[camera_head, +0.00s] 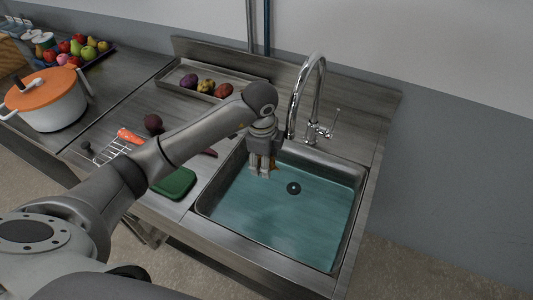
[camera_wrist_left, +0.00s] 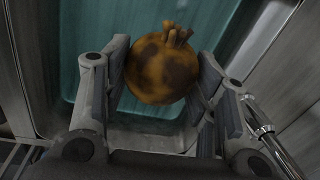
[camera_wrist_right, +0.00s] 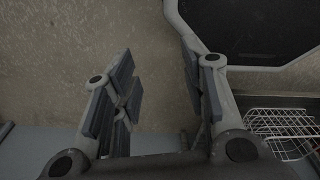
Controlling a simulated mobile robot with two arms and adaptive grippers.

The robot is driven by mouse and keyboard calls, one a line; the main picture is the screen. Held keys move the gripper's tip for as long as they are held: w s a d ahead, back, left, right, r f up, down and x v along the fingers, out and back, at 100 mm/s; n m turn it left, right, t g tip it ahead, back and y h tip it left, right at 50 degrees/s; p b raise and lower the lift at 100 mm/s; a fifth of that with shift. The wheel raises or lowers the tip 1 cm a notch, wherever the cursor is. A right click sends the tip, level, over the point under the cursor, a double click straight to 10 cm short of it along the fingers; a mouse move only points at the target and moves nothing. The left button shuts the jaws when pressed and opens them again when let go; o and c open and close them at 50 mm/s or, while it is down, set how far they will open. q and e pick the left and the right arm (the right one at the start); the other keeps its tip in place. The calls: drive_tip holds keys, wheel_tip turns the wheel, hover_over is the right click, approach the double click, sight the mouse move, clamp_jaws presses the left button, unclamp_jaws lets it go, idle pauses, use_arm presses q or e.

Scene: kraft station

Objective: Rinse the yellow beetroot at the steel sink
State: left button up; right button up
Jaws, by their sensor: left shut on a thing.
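The yellow beetroot (camera_wrist_left: 162,72) is a round yellow-brown root with dark patches and short stem stubs, between the fingers in the left wrist view. My left gripper (camera_head: 263,172) is shut on it and points down at the left back part of the steel sink (camera_head: 328,169). In the head view the fingers mostly hide the beetroot. Teal water (camera_head: 300,225) covers the sink's bottom, with a dark round drain (camera_head: 293,188). I cannot tell whether the beetroot touches the water. My right gripper (camera_wrist_right: 155,80) is open and empty, above the floor in the right wrist view.
A chrome faucet (camera_head: 318,75) rises at the sink's back edge, close right of my left gripper. Left of the sink are a green board or sponge (camera_head: 175,184), a tray (camera_head: 180,82) with vegetables, a wire rack (camera_head: 112,152) and an orange-lidded pot (camera_head: 52,112).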

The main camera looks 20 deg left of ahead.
use_arm(q)
drive_tip(key=shift+f, duration=0.2)
drive_tip(key=shift+w+a+f+b, duration=0.1)
drive_tip(key=shift+a+f+b, duration=0.25)
drive_tip(key=shift+f+b, duration=0.3)
drive_tip(key=shift+f, duration=0.45)
wheel_tip(320, 180, down, 2)
drive_tip(key=shift+d+f+b, duration=0.15)
drive_tip(key=shift+f+b, duration=0.05)
drive_tip(key=shift+b, duration=0.95)
wheel_tip(320, 180, down, 14)
drive_tip(key=b, duration=1.1)
drive_tip(key=shift+f, duration=0.15)
use_arm(e)
wheel_tip(320, 180, down, 14)
drive_tip(key=a, duration=0.1)
drive_tip(key=shift+a+f, duration=0.25)
drive_tip(key=shift+a, duration=0.05)
drive_tip(key=shift+d, duration=0.25)
drive_tip(key=shift+a, duration=0.1)
